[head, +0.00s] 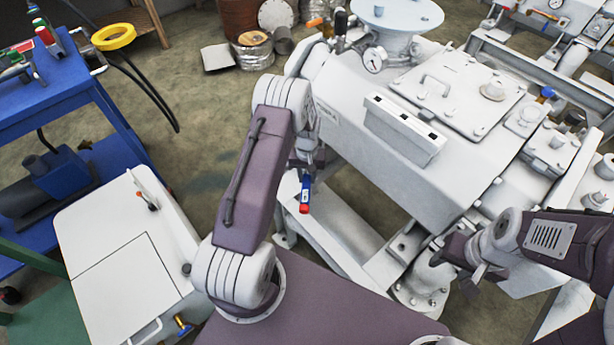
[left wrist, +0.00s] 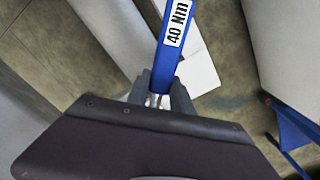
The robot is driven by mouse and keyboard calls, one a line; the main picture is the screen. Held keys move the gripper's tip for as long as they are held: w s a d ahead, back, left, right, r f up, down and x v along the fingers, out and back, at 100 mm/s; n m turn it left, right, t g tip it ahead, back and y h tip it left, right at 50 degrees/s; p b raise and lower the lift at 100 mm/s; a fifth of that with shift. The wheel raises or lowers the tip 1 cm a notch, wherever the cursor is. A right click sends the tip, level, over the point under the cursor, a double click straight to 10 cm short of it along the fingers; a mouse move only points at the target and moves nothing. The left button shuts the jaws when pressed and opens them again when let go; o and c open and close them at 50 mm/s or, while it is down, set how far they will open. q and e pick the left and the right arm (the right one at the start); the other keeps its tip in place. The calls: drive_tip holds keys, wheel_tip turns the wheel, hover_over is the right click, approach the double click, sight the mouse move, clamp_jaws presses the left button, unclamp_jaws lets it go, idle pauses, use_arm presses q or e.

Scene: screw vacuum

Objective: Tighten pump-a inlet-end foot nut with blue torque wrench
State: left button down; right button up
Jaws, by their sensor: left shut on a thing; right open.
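The blue torque wrench (head: 306,188) hangs below my left gripper (head: 308,165), with its red end pointing down. In the left wrist view the wrench (left wrist: 171,55) carries a "40 Nm" label and runs between the fingers of my left gripper (left wrist: 160,92), which is shut on it. The wrench's working end cannot be made out. The large white pump (head: 350,120) stands on a white frame (head: 340,225) just right of the left gripper. I cannot pick out the inlet-end foot nut. My right gripper (head: 471,278) is open and empty near the pump's lower front.
A blue tool cart (head: 60,95) stands at the far left, with a white cabinet (head: 125,250) in front of it. Drums and cans (head: 255,40) stand at the back. Floor between cart and pump is mostly clear.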

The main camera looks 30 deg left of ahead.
use_arm(q)
drive_tip(key=shift+f+b, duration=0.5)
drive_tip(key=shift+f, duration=0.25)
drive_tip(key=shift+a+r, duration=0.1)
drive_tip(key=shift+s+a+m, duration=0.1)
drive_tip(key=shift+a+m, duration=0.2)
drive_tip(key=shift+m, duration=0.1)
drive_tip(key=shift+s+a+m+p, duration=0.25)
drive_tip(key=shift+a+m+p, duration=0.1)
drive_tip(key=shift+a+m, duration=2.25)
drive_tip(key=shift+m, duration=0.1)
drive_tip(key=shift+w+a+f+m, duration=0.1)
drive_tip(key=shift+w+a+m, duration=0.1)
drive_tip(key=shift+a+m, duration=0.5)
drive_tip(key=shift+w+a+f+m, duration=0.1)
drive_tip(key=shift+w+a+m, duration=0.05)
drive_tip(key=shift+a+m, duration=0.55)
drive_tip(key=shift+w+a+m+b, duration=0.4)
drive_tip(key=shift+a+m, duration=0.2)
drive_tip(key=shift+m, duration=0.15)
drive_tip(key=shift+w+a+m+b, duration=0.4)
drive_tip(key=shift+a+m, duration=0.2)
drive_tip(key=shift+m, duration=0.15)
drive_tip(key=shift+s+d+r+n+p, duration=0.15)
drive_tip(key=shift+s+d+n+p, duration=0.25)
drive_tip(key=shift+p, duration=0.3)
drive_tip(key=shift+s+d+n+p, duration=0.15)
drive_tip(key=shift+d+n+p, duration=0.1)
drive_tip(key=shift+n+p, duration=0.05)
